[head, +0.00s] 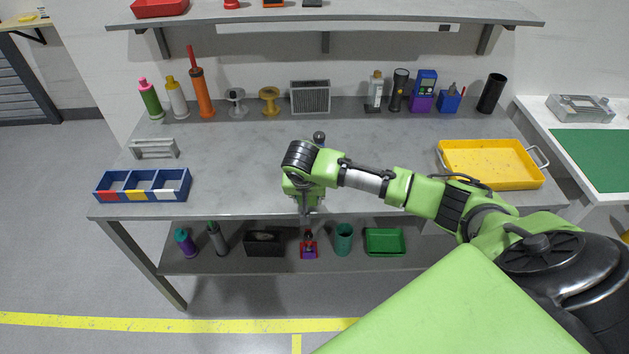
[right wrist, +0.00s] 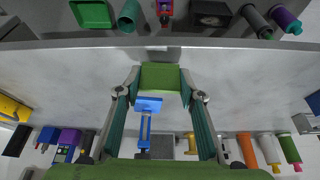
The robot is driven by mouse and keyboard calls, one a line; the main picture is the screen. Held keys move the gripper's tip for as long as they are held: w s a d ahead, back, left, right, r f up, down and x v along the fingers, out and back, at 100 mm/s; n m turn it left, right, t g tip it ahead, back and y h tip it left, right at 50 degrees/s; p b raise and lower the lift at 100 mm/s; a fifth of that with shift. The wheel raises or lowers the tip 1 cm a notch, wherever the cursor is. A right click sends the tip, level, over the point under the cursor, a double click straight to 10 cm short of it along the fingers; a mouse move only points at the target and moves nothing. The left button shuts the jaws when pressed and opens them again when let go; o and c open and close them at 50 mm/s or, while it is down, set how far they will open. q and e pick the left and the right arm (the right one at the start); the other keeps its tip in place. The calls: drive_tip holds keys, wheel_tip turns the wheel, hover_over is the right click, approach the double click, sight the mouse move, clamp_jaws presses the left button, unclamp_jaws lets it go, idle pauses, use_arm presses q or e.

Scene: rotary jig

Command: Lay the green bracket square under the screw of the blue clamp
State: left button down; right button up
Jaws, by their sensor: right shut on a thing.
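In the right wrist view the green bracket (right wrist: 160,77) is between the fingertips of my right gripper (right wrist: 161,88), which is shut on it. The blue clamp (right wrist: 147,112) shows between the fingers, beside the bracket in the picture; I cannot tell whether they touch. In the head view my right gripper (head: 306,222) points down at the table's front edge. Only the clamp's dark knob (head: 319,137) shows clearly there, just behind my wrist; my arm hides most of the clamp. I cannot make out the bracket in the head view. My left gripper is not in view.
The grey table (head: 230,180) is mostly clear. A blue divided bin (head: 142,196) and a grey rack (head: 155,148) are at its left, a yellow tray (head: 490,185) at its right. Bottles, spools and a speaker-like box (head: 310,97) line the back. A lower shelf (head: 283,262) holds several items.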

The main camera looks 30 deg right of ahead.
drive_tip(key=shift+d+f+p, duration=0.2)
drive_tip(key=shift+d+p, duration=0.1)
drive_tip(key=shift+d, duration=0.4)
drive_tip(key=shift+d+f+m, duration=0.25)
drive_tip(key=shift+f+m, duration=0.05)
drive_tip(key=shift+d+f, duration=0.1)
drive_tip(key=shift+f, duration=0.05)
drive_tip(key=shift+p, duration=0.7)
drive_tip(key=shift+w+d+f+b, duration=0.1)
drive_tip(key=shift+w+d+b, duration=0.1)
drive_tip(key=shift+w+b, duration=0.2)
drive_tip(key=shift+w+d+b, duration=0.6)
drive_tip(key=shift+w+d, duration=0.45)
drive_tip(key=shift+w, duration=0.2)
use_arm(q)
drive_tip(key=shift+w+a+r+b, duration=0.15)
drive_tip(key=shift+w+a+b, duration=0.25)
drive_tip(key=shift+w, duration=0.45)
use_arm(e)
drive_tip(key=shift+w+d, duration=0.5)
drive_tip(key=shift+w, duration=0.15)
use_arm(q)
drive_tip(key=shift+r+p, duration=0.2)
drive_tip(key=shift+p, duration=0.1)
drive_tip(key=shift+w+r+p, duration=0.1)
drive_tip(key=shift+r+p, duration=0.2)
